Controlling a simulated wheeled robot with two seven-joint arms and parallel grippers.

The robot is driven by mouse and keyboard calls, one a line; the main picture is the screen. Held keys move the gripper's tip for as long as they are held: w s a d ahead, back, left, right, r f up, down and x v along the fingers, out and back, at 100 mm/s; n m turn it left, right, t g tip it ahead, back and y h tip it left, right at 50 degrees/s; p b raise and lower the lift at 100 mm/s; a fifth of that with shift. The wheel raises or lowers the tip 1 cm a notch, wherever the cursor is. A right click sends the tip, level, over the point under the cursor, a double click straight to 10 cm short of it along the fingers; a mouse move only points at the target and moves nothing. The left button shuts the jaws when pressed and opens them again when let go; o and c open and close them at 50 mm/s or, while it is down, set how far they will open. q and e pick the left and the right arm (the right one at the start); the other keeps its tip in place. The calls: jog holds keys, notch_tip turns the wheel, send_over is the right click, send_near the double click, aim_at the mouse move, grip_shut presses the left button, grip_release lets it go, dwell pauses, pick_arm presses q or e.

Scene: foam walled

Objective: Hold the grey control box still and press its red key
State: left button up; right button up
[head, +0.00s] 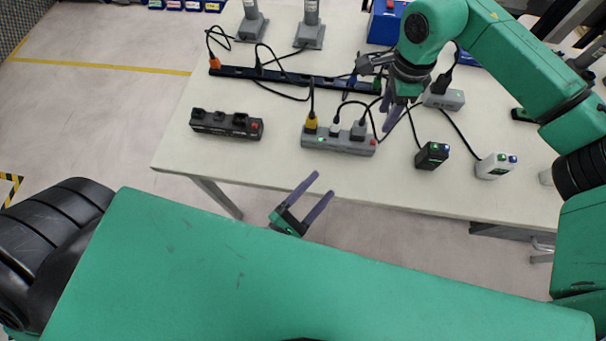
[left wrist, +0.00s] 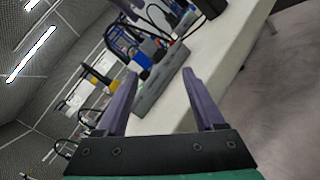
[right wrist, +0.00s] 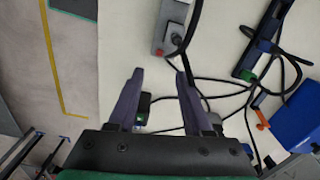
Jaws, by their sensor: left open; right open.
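A long grey box (head: 350,147) lies near the table's front edge, with several plugs in its top, a green light at its left end and a red key (head: 372,143) at its right end. The red key also shows in the right wrist view (right wrist: 177,39). The grey box appears beyond the fingers in the left wrist view (left wrist: 158,97). My left gripper (head: 323,184) is open and empty, in front of the table edge, below the box in the picture. My right gripper (head: 389,118) is open and empty, just right of the box's red-key end, apparently above the table.
A dark strip (head: 226,125) with its own red switch lies left. A long black strip (head: 290,79) runs behind. A black box (head: 432,155), a white box (head: 496,166) and a grey block (head: 443,99) lie right. Cables cross between. The table's front left is clear.

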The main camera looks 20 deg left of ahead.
aim_at(311, 132)
pick_arm(q)
jog(key=a+n+y, duration=0.1)
jog(key=n+y, duration=0.2)
jog(key=n, duration=0.1)
jog(key=w+a+n+y, duration=0.1)
jog(key=n+y, duration=0.2)
jog(key=n, duration=0.2)
jog(key=w+a+n+t+y, duration=0.1)
jog(key=n+y, duration=0.2)
jog(key=n, duration=0.2)
jog(key=shift+a+r+y, duration=0.25)
jog(key=shift+r+y, duration=0.05)
jog(key=shift+w+a+f+n+y, duration=0.1)
jog(key=shift+w+a+n+y, duration=0.15)
jog(key=shift+n, duration=0.35)
jog(key=w, duration=0.4)
jog(key=w+a, duration=0.1)
jog(key=w, duration=0.9)
jog(key=shift+w+a+f, duration=0.1)
jog(key=shift+a, duration=0.2)
grip_shut()
pick_arm(e)
grip_shut()
